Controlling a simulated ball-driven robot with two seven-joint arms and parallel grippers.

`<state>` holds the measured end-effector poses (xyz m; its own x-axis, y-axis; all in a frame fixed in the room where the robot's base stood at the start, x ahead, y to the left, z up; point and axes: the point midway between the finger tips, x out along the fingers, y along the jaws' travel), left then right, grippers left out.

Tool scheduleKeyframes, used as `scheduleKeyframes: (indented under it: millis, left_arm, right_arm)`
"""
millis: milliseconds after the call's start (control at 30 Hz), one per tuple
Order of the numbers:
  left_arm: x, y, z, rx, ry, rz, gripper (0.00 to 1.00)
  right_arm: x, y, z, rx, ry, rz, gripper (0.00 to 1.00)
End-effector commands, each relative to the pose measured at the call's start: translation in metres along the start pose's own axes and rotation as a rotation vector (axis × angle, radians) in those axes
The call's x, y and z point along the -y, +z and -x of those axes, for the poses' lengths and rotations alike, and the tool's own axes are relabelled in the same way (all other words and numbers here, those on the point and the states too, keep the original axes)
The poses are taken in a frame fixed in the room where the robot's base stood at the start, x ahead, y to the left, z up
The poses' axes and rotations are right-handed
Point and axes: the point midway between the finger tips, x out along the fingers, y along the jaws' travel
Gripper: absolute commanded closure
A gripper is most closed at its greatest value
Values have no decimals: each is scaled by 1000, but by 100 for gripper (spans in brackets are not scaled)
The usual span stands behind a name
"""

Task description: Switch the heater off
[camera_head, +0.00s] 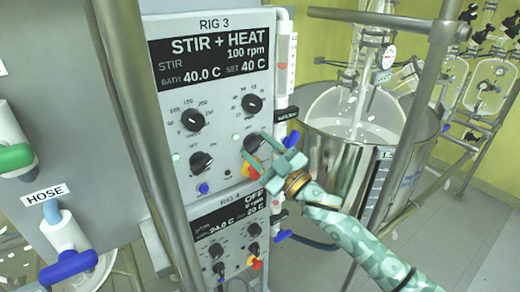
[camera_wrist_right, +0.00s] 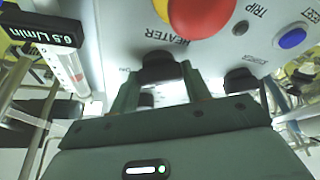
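The RIG 3 control panel (camera_head: 222,125) stands at centre in the head view. Its display (camera_head: 210,60) reads STIR + HEAT, 100 rpm, bath 40.0 C, set 40. A black heater knob (camera_wrist_right: 160,68), labelled HEATER, shows in the right wrist view. My right gripper (camera_head: 272,150) is at the panel's lower right, hiding part of it. In the right wrist view the right gripper (camera_wrist_right: 163,88) has its two fingers apart, one on each side of the heater knob. Whether they touch it is not clear. My left gripper is not in view.
A red stop button (camera_wrist_right: 200,15) and blue button (camera_wrist_right: 291,38) are close to the knob. The RIG 4 panel (camera_head: 232,232) sits just below and reads OFF. A steel bath with glass vessel (camera_head: 340,150) and metal poles (camera_head: 425,90) stand at right.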

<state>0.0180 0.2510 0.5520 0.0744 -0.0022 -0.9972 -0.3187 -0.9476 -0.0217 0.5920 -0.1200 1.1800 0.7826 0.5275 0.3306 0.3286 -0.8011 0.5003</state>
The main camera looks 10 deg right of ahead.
Motion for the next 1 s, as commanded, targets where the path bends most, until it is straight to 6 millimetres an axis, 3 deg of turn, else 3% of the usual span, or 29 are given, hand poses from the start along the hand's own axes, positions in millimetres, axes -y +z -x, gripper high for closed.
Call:
scheduleKeyframes:
  millis: [467, 1000]
  left_arm:
    - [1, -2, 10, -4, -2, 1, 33]
    - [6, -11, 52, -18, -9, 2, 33]
  right_arm:
    - [-2, -2, 0, 0, -42, 98, 76]
    - [-6, -4, -1, 0, -225, 540, 76]
